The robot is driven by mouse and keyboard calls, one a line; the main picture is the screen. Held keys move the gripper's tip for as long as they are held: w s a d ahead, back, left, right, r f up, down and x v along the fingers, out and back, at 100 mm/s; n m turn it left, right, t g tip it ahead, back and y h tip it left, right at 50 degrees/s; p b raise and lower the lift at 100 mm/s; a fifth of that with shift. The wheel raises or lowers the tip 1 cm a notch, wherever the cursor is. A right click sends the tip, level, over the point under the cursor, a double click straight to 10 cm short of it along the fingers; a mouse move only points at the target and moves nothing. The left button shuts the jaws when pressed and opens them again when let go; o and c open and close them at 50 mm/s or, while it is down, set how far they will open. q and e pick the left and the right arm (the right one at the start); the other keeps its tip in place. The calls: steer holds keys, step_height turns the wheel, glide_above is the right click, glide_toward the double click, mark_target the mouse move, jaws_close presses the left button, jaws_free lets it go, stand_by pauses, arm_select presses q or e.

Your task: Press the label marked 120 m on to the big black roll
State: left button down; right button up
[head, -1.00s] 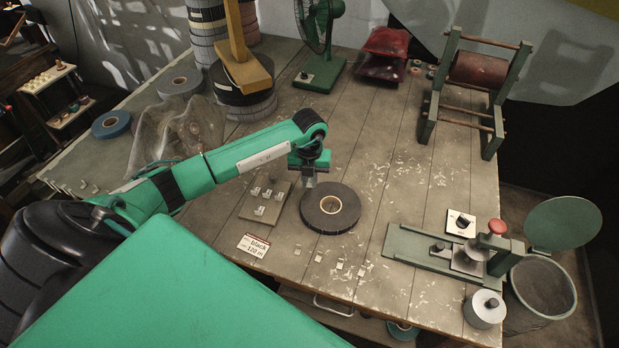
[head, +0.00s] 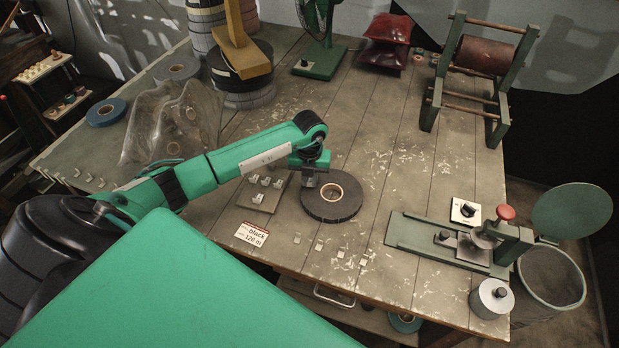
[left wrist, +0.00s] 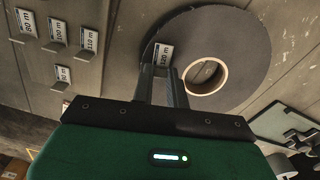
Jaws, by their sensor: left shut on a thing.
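The big black roll (head: 345,208) lies flat on the workbench with a pale core ring, and it fills the upper middle of the left wrist view (left wrist: 235,50). My left gripper (head: 310,183) is over the roll's rear-left part. In the left wrist view its fingers (left wrist: 164,82) are shut on a small white-and-blue label marked 120 m (left wrist: 164,55). The label shows against the roll's edge; I cannot tell whether it touches the roll. In the head view the gripper hides the label. My right gripper is not in view.
A small board (head: 256,200) with several other labels lies left of the roll. A card reading black 120 m (head: 251,234) and several small pale pieces (head: 319,245) lie along the front. A green press (head: 450,243) stands at right.

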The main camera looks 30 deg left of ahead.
arm_select(q)
steer(key=shift+f+b, duration=0.3)
steer(key=shift+f, duration=0.05)
stand_by(1.1)
stand_by(0.4)
steer(key=c, duration=1.4)
jaws_free()
steer(key=shift+c, duration=0.2)
steer(key=o, duration=0.5)
steer(key=shift+o, duration=0.2)
